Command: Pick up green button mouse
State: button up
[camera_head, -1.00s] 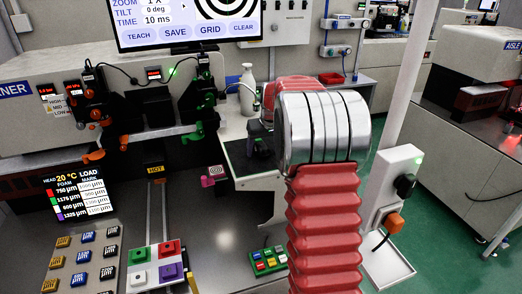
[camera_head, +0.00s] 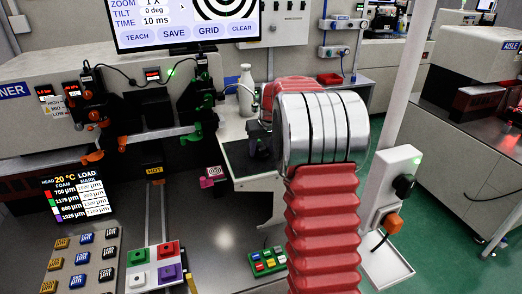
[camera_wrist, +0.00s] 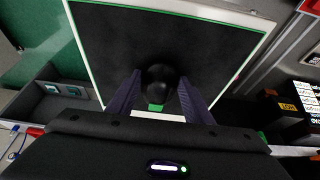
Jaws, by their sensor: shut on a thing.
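The mouse (camera_wrist: 158,83) is dark and rounded, with a green patch on its near side in the wrist view. It lies between the two purple-grey fingers of my gripper (camera_wrist: 160,88), which are shut on it. Behind it is a black mat (camera_wrist: 110,45) with a green and white border. I cannot tell whether the mouse touches the mat. In the head view my red bellows arm and its silver rings hide most of the area around the gripper.
A pink and black target block (camera_head: 212,177), a panel of coloured buttons (camera_head: 268,261) and a board with red, green, white and purple keys (camera_head: 155,268) lie on the grey bench. A white post (camera_head: 401,95) rises right of my arm.

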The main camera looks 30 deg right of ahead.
aim_at(262, 149)
notch_tip(262, 149, up, 10)
dwell(0.6)
dwell(0.4)
jog(key=shift+s+f+x, duration=0.1)
jog(key=shift+s+x, duration=0.15)
jog(key=shift+x, duration=1.25)
jog(key=shift+s+f+x, duration=0.1)
jog(key=shift+s+x, duration=0.15)
jog(key=shift+x, duration=1.25)
jog(key=shift+s+f+x, duration=0.1)
jog(key=shift+s+x, duration=0.2)
jog(key=shift+x, duration=1.2)
jog(key=shift+f, duration=0.6)
jog(key=shift+s+a, duration=0.5)
jog(key=shift+s, duration=0.4)
jog(key=shift+s+a, duration=0.5)
jog(key=shift+s, duration=0.4)
